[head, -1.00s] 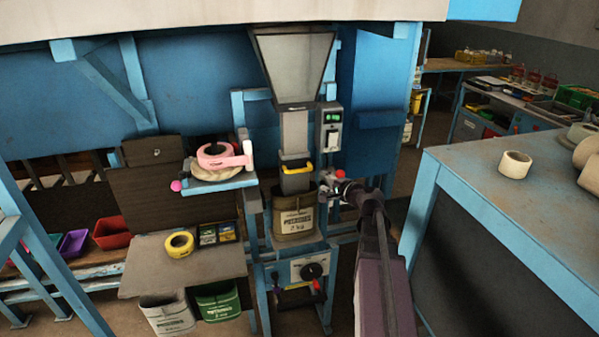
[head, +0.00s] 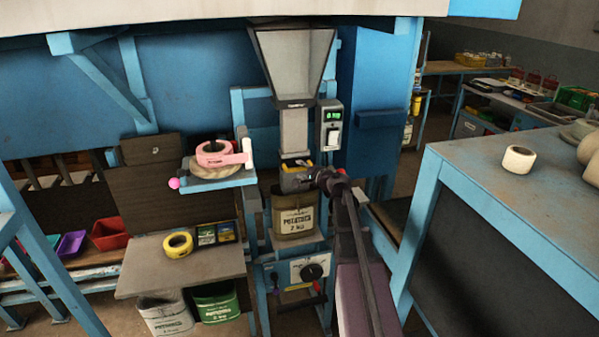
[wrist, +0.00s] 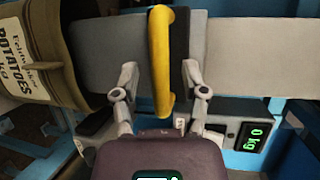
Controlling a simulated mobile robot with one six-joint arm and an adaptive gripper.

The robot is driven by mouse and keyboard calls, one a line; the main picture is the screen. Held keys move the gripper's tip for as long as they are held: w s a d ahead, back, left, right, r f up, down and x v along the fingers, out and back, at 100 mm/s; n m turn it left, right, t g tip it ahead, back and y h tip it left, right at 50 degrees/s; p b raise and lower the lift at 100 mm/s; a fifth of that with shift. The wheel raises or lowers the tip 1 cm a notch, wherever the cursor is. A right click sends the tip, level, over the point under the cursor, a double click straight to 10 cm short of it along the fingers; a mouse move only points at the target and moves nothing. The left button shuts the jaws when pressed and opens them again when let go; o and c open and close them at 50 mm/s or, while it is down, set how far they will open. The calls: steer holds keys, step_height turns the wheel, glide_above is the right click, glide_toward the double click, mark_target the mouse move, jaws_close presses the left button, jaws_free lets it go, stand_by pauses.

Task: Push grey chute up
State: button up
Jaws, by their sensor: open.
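The grey chute (head: 294,130) hangs upright under the clear-fronted hopper (head: 295,65). Its lower part carries a yellow handle and ends at the mouth of a brown potato sack (head: 294,222). In the wrist view the grey chute (wrist: 235,55) runs sideways across the picture, with the yellow handle (wrist: 162,60) in the middle. My gripper (head: 298,180) is at the handle's height, in front of the chute, and partly hides it. In the wrist view my gripper (wrist: 160,80) is open, one finger on each side of the handle. Whether either finger touches it, I cannot tell.
A scale display (wrist: 255,138) reads 0 kg beside the chute. A blue-framed table (head: 500,180) stands at the right.

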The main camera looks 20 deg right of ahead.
steer(key=shift+w+a+f, duration=0.1)
steer(key=shift+w, duration=0.4)
jaws_close()
step_height(320, 180, up, 16)
steer(key=p, duration=1.6)
steer(key=shift+r, duration=0.2)
steer(key=shift+w, duration=0.15)
jaws_free()
steer(key=shift+r, duration=0.1)
